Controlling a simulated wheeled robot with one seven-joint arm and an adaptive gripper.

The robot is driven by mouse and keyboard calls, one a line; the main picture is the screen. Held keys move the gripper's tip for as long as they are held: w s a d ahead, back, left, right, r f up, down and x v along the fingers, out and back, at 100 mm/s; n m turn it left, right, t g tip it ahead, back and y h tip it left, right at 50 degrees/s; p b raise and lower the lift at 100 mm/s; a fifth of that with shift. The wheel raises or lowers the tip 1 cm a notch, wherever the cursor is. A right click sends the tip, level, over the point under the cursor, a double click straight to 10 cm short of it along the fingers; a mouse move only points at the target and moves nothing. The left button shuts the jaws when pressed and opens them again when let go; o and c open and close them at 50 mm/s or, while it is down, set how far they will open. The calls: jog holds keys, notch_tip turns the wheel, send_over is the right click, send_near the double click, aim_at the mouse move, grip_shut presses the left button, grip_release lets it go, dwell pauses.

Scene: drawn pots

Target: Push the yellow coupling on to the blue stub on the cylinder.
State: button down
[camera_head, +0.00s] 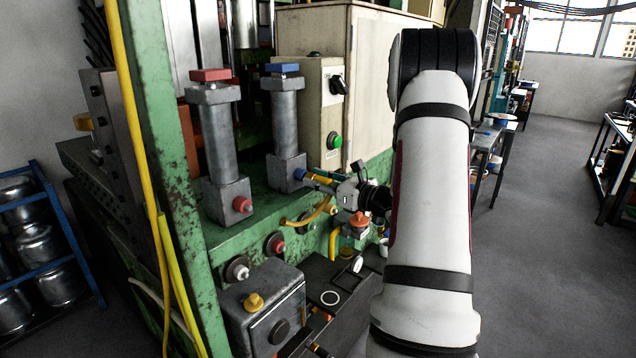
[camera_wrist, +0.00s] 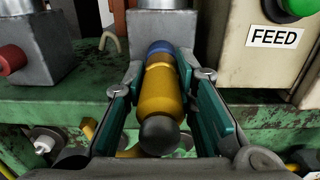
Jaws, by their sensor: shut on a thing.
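The yellow coupling (camera_wrist: 161,95) is between my gripper's (camera_wrist: 158,68) two green-padded fingers, which are shut on it. Its dark rounded rear end points towards the wrist camera. The blue stub (camera_wrist: 158,47) shows as a blue band right at the coupling's far end, in line with it. I cannot tell how far the coupling sits over the stub. In the head view, the blue stub (camera_head: 299,174) sticks out from the foot of the blue-capped cylinder (camera_head: 284,120). The yellow coupling (camera_head: 321,179) is just right of it, in my gripper (camera_head: 335,184).
A red-capped cylinder (camera_head: 218,140) with a red stub (camera_head: 241,204) stands at left. The cream control box (camera_head: 320,110) is behind, close to my gripper. A yellow hose (camera_head: 311,214) curves below. A grey box with a yellow knob (camera_head: 254,301) sits lower.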

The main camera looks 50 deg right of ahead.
jog(key=shift+w, duration=0.2)
jog(key=c, duration=1.2)
grip_release()
jog(key=s, duration=0.8)
jog(key=s+d, duration=0.1)
jog(key=s, duration=0.3)
